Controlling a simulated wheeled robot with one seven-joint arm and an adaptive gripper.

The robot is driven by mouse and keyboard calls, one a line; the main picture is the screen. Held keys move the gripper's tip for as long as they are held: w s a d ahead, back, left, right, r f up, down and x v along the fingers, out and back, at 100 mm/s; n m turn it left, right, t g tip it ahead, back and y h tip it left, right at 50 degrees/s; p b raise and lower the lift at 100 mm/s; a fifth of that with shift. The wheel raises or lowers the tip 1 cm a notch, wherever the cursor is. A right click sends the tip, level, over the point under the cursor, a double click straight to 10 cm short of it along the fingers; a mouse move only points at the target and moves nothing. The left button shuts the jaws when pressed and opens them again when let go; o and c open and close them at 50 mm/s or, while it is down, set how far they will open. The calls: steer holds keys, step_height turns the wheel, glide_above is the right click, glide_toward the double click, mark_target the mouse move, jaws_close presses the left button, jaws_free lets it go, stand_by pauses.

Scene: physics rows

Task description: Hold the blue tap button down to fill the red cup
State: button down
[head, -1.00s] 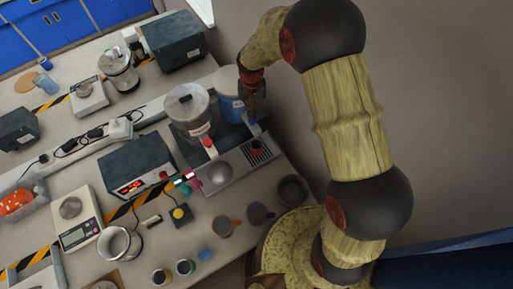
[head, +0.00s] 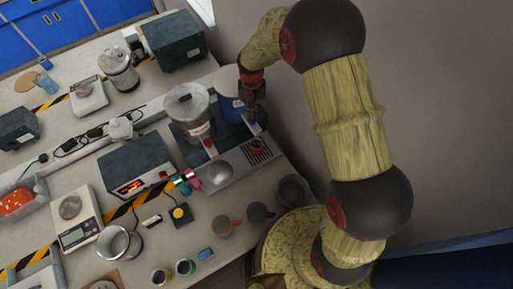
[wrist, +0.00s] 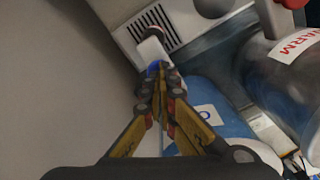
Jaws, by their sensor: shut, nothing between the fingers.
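The red cup (head: 257,148) stands on the slotted drip tray at the right of the dispenser, below the blue tap. In the head view my gripper (head: 252,108) points down beside the blue tank (head: 229,106). Water in the cup cannot be made out.
A clear tank with a red-buttoned tap (head: 208,143) stands left of the blue tank; its "WARM" label (wrist: 293,45) shows in the wrist view. The wall is close on the right.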

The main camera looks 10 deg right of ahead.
steer(key=shift+f+b, duration=0.7)
steer(key=shift+f, duration=0.5)
steer(key=shift+r, duration=0.1)
stand_by(6.0)
steer(key=shift+r+p, duration=1.3)
steer(key=shift+r, duration=1.2)
